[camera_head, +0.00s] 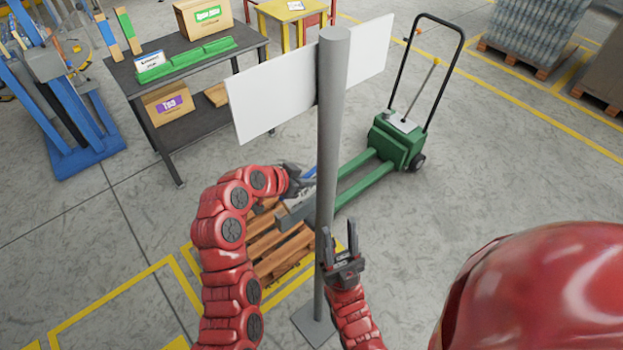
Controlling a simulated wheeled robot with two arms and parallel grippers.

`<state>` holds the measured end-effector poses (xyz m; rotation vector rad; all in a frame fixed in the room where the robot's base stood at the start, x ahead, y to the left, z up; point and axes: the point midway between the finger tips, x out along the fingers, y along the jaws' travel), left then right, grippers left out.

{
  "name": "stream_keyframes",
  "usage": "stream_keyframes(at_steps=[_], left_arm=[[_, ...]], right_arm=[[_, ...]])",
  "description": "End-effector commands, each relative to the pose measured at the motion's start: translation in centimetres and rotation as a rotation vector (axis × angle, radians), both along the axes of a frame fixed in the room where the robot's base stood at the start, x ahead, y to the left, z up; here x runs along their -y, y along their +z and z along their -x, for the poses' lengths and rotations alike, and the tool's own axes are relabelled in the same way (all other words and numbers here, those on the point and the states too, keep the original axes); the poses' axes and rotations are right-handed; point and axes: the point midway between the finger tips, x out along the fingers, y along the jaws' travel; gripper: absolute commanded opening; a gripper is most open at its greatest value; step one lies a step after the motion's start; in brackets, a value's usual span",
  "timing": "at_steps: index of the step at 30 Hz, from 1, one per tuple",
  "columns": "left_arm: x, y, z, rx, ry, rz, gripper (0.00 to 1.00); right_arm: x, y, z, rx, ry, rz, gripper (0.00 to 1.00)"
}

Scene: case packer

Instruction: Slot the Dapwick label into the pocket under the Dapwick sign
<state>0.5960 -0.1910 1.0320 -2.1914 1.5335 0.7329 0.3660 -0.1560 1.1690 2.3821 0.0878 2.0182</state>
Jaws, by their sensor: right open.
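A white sign board (275,95) is fixed to a grey post (330,150) in front of me. Its visible face is blank, and I see no Dapwick name or pocket. My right gripper (340,242) is open and empty, fingers up, close by the lower post. My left gripper (300,200) is just left of the post below the board, partly hidden by it; I cannot tell whether it holds something. A small white-and-blue card (150,62) stands at the left end of a green holder (190,60) on the dark table; its print is too small to read.
The dark table (150,88) also bears a cardboard box (203,16); another box (168,103) sits on its lower shelf. A wooden pallet (275,255) lies on the floor beyond my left arm. A green pallet jack (395,140) stands behind the post.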

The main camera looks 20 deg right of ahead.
Motion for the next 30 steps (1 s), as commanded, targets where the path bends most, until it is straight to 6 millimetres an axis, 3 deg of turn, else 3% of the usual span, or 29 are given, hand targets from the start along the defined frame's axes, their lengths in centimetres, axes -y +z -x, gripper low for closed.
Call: stream_keyframes(at_steps=[1, 10, 12, 17, 30], left_arm=[[-0.03, -0.76, 0.16, -0.008, -0.001, -0.007, 0.00], [-0.01, -0.75, 0.18, -0.008, -0.002, -0.007, 0.00], [-0.01, -0.74, 0.18, -0.008, -0.002, -0.007, 0.16], [0.01, -0.58, 0.12, -0.005, -0.001, -0.004, 0.42], [-0.81, 0.13, 0.23, 0.001, 0.001, 0.001, 0.42]], right_arm=[[0.00, -0.36, 0.00, 0.000, 0.000, 0.000, 0.42], [0.00, -0.35, 0.00, 0.000, 0.000, 0.000, 0.42], [0.00, -0.35, 0.00, 0.000, 0.000, 0.000, 0.42], [0.00, -0.33, -0.01, 0.000, 0.000, 0.000, 0.42], [0.00, -0.95, 0.00, 0.000, 0.000, 0.000, 0.42]])
